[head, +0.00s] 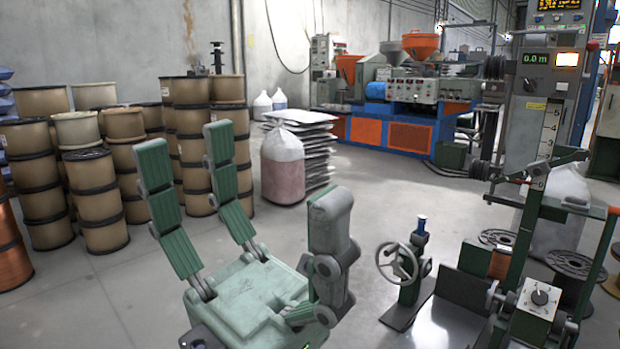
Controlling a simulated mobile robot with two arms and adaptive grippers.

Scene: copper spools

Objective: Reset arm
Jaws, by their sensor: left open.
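My left gripper (256,180) stands large in the lower middle of the head view, fingers pointing up. Two green and grey fingers are on its left side and one thicker grey finger is on its right. The fingers are spread wide apart, with nothing between them. The green palm below is bare. The gripper appears in front of the floor and touches nothing that I can see. My right gripper is not in view.
Stacked brown spools (100,196) fill the left side, with a copper-wound spool (8,250) at the edge. A handwheel stand (398,264) and a control column (540,110) are at right. A filled bag (283,166) stands behind. The central floor is clear.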

